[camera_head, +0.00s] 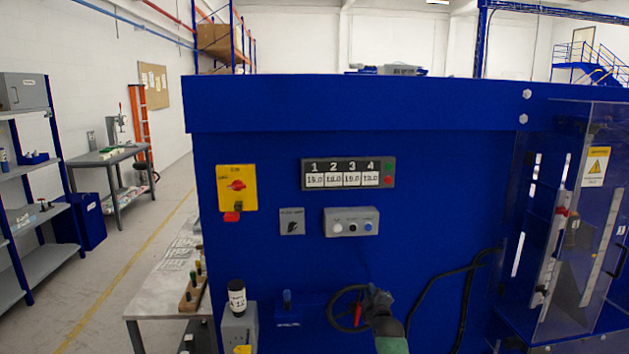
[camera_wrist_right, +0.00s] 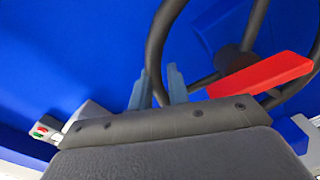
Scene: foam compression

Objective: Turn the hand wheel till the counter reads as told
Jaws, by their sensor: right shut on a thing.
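The dark hand wheel (camera_head: 336,308) is low on the front of the blue machine, with a red part inside its ring. My right gripper (camera_head: 373,294) is at the wheel's right side. In the right wrist view, the fingers of my right gripper (camera_wrist_right: 157,88) stand on either side of the dark wheel rim (camera_wrist_right: 156,48) and are shut on it. The red part (camera_wrist_right: 262,76) lies to the right of the fingers, near the hub. A panel (camera_head: 347,173) numbered 1 to 4 shows small white number fields, hard to read surely. My left gripper is not in view.
A yellow plate with a red switch (camera_head: 237,187) and a button box (camera_head: 351,222) are on the blue front (camera_head: 440,240). A black cable (camera_head: 440,285) hangs right of the wheel. A clear guard (camera_head: 590,220) is at the far right. A bench (camera_head: 160,290) stands at left.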

